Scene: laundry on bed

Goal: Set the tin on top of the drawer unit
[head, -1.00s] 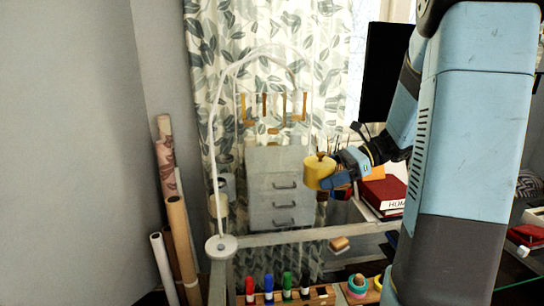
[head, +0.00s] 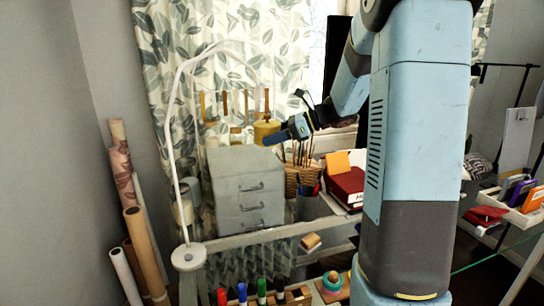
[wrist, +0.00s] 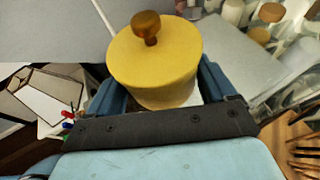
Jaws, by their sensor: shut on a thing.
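The tin is a yellow round pot with a brown knob on its lid (head: 266,131). It also shows upright between the fingers in the wrist view (wrist: 158,65). My gripper (head: 279,138) is shut on the tin. In the head view it holds the tin at the back right of the grey drawer unit (head: 246,187), around or above the level of its top. I cannot tell how far the tin is from that top. The tin's lower part is partly hidden by my gripper.
A white curved lamp (head: 188,256) stands left of the drawer unit. A wicker pot with sticks (head: 300,178) and a red book (head: 346,186) are to its right. Several coloured markers (head: 262,291) stand in front. Hanging tools are behind, before the curtain.

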